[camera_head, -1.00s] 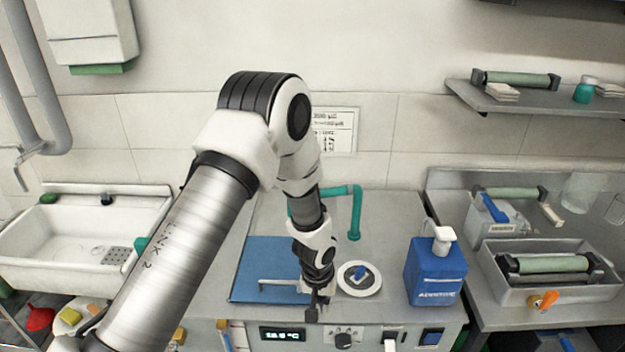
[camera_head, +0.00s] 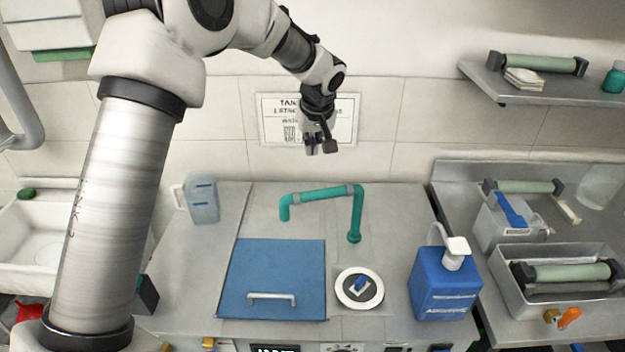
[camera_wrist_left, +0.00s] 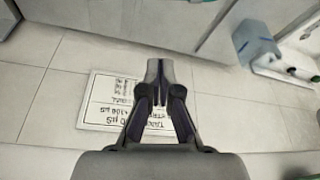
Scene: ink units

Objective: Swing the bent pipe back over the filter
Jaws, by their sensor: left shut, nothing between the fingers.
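The teal bent pipe (camera_head: 325,194) rises from the counter at its right end, near the back. Its arm runs left, and its down-turned free end hangs behind the blue lid. The likely filter, a round white-rimmed dark disc (camera_head: 345,295) with a blue piece on it, lies in front of the pipe's foot. The pipe's free end is not over it. My left gripper (camera_head: 318,146) is shut and empty, in front of the wall sign and above and behind the pipe, apart from it. Its shut fingers (camera_wrist_left: 160,75) also show in the left wrist view. My right gripper is not in view.
A blue lid (camera_head: 276,265) with a metal handle lies left of the disc. A blue pump bottle (camera_head: 441,293) stands to the right. A clear jug (camera_head: 201,200) stands at the back left. A tray (camera_head: 512,300) with a green roller is farther right.

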